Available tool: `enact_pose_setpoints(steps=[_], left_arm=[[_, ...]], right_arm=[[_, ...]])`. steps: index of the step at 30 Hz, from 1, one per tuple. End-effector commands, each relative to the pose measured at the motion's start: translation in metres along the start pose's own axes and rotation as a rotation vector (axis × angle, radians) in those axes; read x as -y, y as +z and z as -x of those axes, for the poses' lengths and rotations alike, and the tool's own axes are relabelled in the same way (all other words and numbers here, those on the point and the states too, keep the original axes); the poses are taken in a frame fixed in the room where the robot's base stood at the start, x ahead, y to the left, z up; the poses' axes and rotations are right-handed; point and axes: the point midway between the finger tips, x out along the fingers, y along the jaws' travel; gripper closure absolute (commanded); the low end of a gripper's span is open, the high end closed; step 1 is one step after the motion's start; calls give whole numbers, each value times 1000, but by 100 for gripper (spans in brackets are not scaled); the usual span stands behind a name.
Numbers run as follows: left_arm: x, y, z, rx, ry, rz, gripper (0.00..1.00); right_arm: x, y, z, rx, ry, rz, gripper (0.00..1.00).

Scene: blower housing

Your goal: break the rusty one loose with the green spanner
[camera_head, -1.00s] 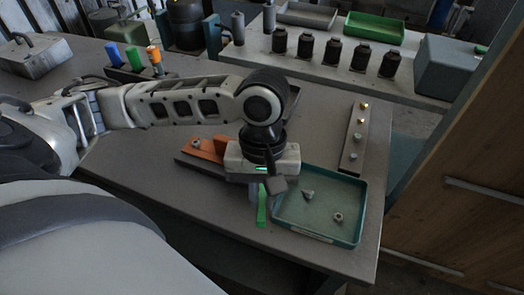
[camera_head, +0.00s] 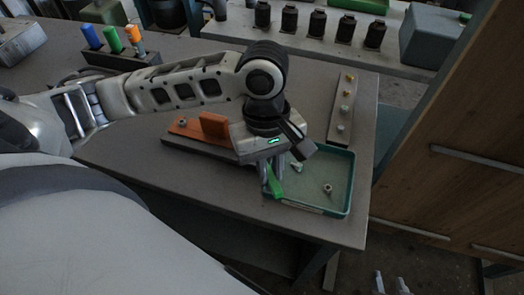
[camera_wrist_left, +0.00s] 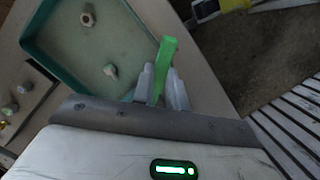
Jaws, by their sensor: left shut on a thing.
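My left gripper (camera_head: 272,180) is shut on the green spanner (camera_head: 273,184), over the left edge of the teal tray. In the left wrist view the green spanner (camera_wrist_left: 164,62) sticks out from between the fingers (camera_wrist_left: 161,85). An orange bracket (camera_head: 213,125) lies left of the gripper with a grey nut or bolt head (camera_head: 183,122) on it. Several bolt heads (camera_head: 346,93) sit along a grey strip, some brass-coloured and some grey; I cannot tell which is rusty. My right gripper (camera_head: 391,284) shows only its two fingertips, apart and empty, low at the right.
The teal tray (camera_head: 350,185) holds a nut (camera_head: 328,189) and a small bolt-like piece (camera_head: 297,167). A rack (camera_head: 120,60) holds blue, green and orange-handled tools. Black cylinders (camera_head: 317,23) stand on the back bench. A wooden panel (camera_head: 460,120) rises at the right.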

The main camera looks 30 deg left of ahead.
Motion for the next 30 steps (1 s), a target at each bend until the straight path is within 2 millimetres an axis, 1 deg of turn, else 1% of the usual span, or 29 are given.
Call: enact_pose_setpoints(steps=[1,9,16,30], left_arm=[[-5,-1,1,-1,14,28,100],[-18,-3,2,-2,39,149,100],[-16,-2,5,-3,36,142,100],[-16,2,23,0,33,139,100]], right_arm=[[0,0,0,0,0,0,64],[0,0,0,1,0,0,64],[0,0,0,1,0,0,64],[0,0,0,1,0,0,64]])
